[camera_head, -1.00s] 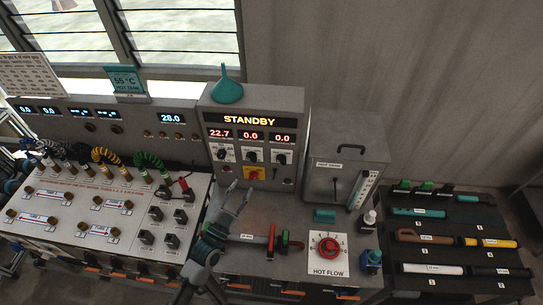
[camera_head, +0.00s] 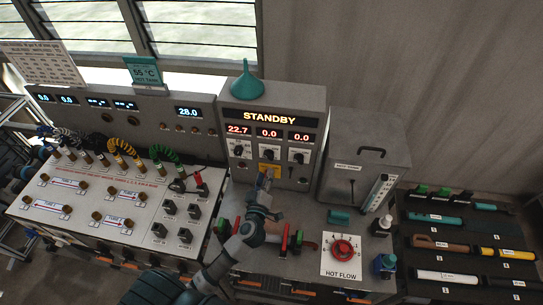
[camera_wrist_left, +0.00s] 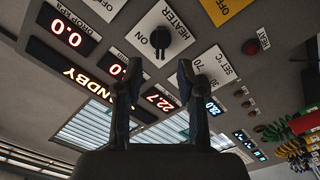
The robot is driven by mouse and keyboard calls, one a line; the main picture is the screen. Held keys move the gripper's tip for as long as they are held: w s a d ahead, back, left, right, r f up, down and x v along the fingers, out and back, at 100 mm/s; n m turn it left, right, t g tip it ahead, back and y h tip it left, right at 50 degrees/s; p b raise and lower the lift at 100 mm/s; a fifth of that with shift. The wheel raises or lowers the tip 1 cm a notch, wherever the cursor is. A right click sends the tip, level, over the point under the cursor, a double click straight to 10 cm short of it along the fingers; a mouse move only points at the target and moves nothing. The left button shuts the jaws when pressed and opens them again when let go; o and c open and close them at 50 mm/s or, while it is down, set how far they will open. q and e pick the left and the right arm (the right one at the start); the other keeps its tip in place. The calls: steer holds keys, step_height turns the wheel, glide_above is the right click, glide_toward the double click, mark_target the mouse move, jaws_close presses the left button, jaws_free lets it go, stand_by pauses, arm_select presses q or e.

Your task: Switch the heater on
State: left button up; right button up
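The control box (camera_head: 316,110) stands on the bench with a lit STANDBY display (camera_head: 270,117) and readouts of 22.7, 0.0 and 0.0. Its middle black knob (camera_head: 268,155) is the heater knob; in the left wrist view the black heater knob (camera_wrist_left: 160,40) sits on a white plate marked HEATER and ON. I cannot tell its setting for sure. My left gripper (camera_head: 266,178) is in front of the box, over the yellow plate (camera_head: 268,169). In the left wrist view my left gripper (camera_wrist_left: 156,72) is open and empty, its fingertips apart, just short of the knob. My right gripper is out of view.
A green funnel (camera_head: 247,84) tops the box. A grey tank box (camera_head: 366,160) stands right; a hose panel (camera_head: 95,195) lies left.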

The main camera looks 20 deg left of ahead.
mark_target(268, 158)
arm_select(q)
steer(key=x, duration=0.4)
steer(key=b+x, duration=0.1)
steer(key=x, duration=0.3)
steer(key=shift+a+r, duration=0.1)
steer(key=shift+a, duration=0.05)
steer(key=shift+c, duration=0.4)
jaws_close()
